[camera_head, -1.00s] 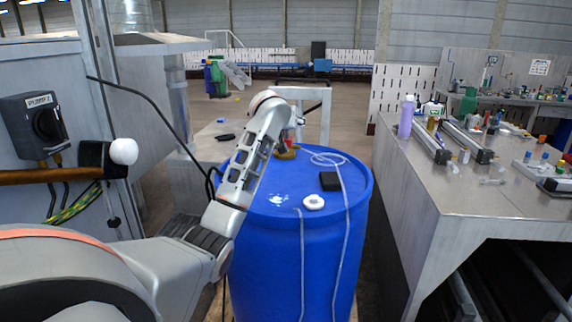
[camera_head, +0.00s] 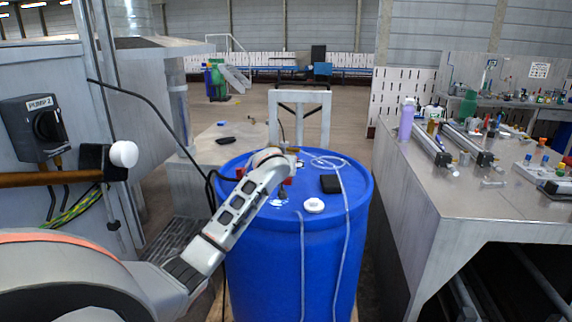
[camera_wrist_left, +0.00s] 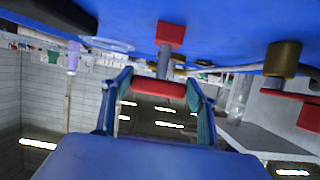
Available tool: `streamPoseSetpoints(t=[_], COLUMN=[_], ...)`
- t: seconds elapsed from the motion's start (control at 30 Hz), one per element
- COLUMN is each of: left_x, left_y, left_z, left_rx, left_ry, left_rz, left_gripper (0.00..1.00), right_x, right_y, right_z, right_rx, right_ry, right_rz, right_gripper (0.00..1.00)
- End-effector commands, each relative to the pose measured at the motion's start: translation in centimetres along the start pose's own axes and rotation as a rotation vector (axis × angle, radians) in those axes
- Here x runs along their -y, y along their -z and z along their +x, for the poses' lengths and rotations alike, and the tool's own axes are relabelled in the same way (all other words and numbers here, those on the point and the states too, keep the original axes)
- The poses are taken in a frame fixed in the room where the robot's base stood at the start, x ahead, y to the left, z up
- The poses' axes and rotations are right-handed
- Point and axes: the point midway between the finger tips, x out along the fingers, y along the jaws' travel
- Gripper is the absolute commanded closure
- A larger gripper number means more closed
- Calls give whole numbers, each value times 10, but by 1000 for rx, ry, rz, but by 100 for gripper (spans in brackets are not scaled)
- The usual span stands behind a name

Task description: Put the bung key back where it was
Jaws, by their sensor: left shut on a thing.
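The bung key shows in the left wrist view as a red crossbar (camera_wrist_left: 158,88) with a grey metal shaft rising from it toward a red block (camera_wrist_left: 170,34). My left gripper (camera_wrist_left: 158,84) is shut on the red crossbar, one finger at each end. The picture is tilted, with the blue drum (camera_wrist_left: 230,20) along its top; I cannot tell whether the key touches it. In the head view my left gripper (camera_head: 283,188) is low over the top of the blue drum (camera_head: 270,260), mostly hidden by its arm. My right gripper is not in view.
On the drum lie a white round cap (camera_head: 314,206), a black box (camera_head: 330,184) and a thin clear hose (camera_head: 348,215). A brass fitting (camera_wrist_left: 283,58) with red parts is beside the key in the wrist view. A cluttered metal bench (camera_head: 480,180) stands right.

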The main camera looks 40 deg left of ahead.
Motion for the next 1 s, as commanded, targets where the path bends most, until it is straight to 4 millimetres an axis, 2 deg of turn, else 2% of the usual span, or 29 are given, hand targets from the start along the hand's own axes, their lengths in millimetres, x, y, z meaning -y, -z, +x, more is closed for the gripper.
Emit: streamPoseSetpoints(t=[0.23, 0.27, 0.3, 0.73, 0.87, 1.0], left_x=[0, 0, 0, -1, -2, -2], left_y=[-1, -1, -1, 0, 1, 1], left_z=[0, 0, 0, -3, -16, -40], left_rx=[0, 0, 0, 0, -1, -2], left_ry=[-1, -1, -1, -2, -4, -4], left_rz=[-1, -1, -1, 0, -1, -3], left_gripper=[66, 34, 25, 25, 25, 25], right_x=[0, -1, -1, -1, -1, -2], right_y=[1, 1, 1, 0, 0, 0], right_z=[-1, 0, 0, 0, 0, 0], right_rx=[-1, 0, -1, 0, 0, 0], right_ry=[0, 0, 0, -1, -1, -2], right_rz=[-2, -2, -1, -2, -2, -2], right_gripper=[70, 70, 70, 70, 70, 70])
